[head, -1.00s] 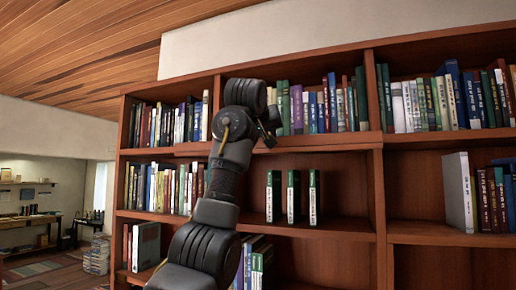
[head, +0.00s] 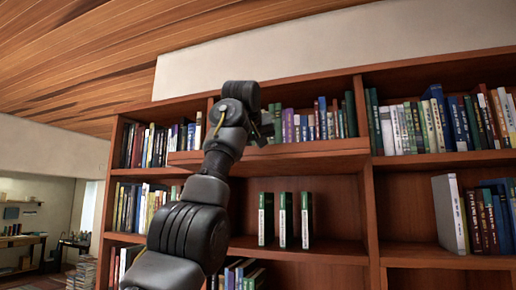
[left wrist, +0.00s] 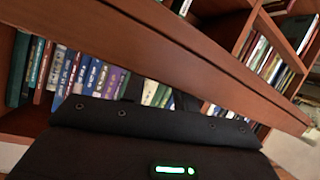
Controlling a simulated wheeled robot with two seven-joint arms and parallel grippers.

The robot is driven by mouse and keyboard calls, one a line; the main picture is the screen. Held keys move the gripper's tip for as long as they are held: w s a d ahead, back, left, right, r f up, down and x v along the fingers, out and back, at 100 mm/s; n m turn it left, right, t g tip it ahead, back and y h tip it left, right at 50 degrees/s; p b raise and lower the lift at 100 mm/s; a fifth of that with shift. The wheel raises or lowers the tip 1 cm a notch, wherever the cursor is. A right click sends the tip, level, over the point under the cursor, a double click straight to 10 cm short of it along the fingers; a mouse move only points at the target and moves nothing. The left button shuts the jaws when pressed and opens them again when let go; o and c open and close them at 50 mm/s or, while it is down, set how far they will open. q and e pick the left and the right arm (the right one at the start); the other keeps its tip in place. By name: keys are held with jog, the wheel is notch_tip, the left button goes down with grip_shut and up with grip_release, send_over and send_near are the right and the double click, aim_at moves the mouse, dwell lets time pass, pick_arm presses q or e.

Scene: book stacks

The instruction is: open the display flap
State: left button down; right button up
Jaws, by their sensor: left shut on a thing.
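The display flap (head: 318,149) is a long reddish-brown wooden board across the middle bay of the bookcase, below the upper row of books. It stands out from the bay front, with its left end overlapping the neighbouring bay. My left gripper (head: 266,129) is at the flap's upper edge, shut on it; the fingertips are mostly hidden by my own wrist. In the left wrist view the flap (left wrist: 165,48) runs diagonally across the picture, close above the dark gripper body. My right gripper is not in view.
Upper-row books (head: 312,122) stand just behind the flap. Three green-and-white books (head: 284,220) stand upright in the compartment below. More book-filled bays lie to the left and right. A pale wall (head: 300,55) is above the bookcase.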

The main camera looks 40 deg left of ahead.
pick_arm(q)
jog(key=c, duration=1.5)
grip_release()
jog(key=o, duration=0.3)
jog(key=shift+w+d, duration=0.1)
jog(key=shift+d, duration=0.05)
jog(key=shift+o, duration=0.4)
jog(key=shift+w+d, duration=0.1)
jog(key=shift+d, duration=0.05)
jog(key=shift+s+r, duration=0.1)
jog(key=shift+s, duration=0.25)
jog(key=b+v, duration=0.2)
jog(key=v, duration=0.8)
jog(key=shift+b, duration=0.4)
